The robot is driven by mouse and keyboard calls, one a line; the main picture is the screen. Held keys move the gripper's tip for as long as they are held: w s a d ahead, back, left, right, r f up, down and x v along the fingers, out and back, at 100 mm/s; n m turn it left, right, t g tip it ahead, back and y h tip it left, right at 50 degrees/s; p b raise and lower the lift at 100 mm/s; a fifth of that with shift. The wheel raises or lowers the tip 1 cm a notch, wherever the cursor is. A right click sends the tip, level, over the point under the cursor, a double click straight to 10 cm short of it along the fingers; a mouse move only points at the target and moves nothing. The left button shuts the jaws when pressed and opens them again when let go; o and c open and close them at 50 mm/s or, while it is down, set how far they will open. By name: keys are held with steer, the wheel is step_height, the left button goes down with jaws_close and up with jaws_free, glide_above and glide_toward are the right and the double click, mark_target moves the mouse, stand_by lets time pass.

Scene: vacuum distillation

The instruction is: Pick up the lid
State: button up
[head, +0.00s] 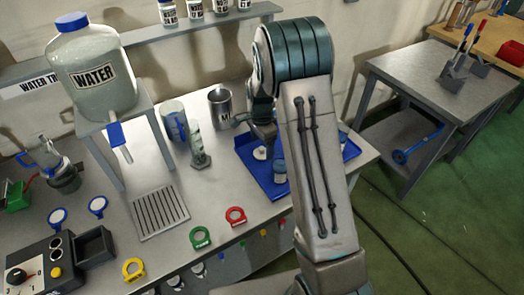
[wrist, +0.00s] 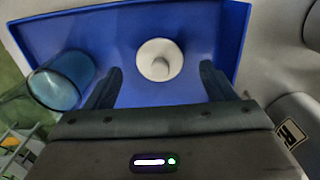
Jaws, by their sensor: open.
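A small round white lid (wrist: 159,60) with a raised knob lies on a blue tray (wrist: 190,22) in the wrist view. My gripper (wrist: 160,78) is open, with its two dark fingers on either side of the lid's near edge and nothing between them touching it. In the head view the lid (head: 260,153) is a pale disc on the blue tray (head: 262,178), with my arm close beside it. My arm hides part of the tray there.
A blue-tinted glass vessel (wrist: 62,80) stands on the tray left of my gripper in the wrist view. A metal mug (head: 221,108) and a glass cylinder (head: 197,145) stand left of the tray. A large water tank (head: 92,85) stands further left.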

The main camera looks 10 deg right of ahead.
steer(key=shift+f, duration=1.15)
steer(key=c, duration=1.1)
steer(key=shift+o, duration=0.2)
steer(key=shift+r, duration=0.15)
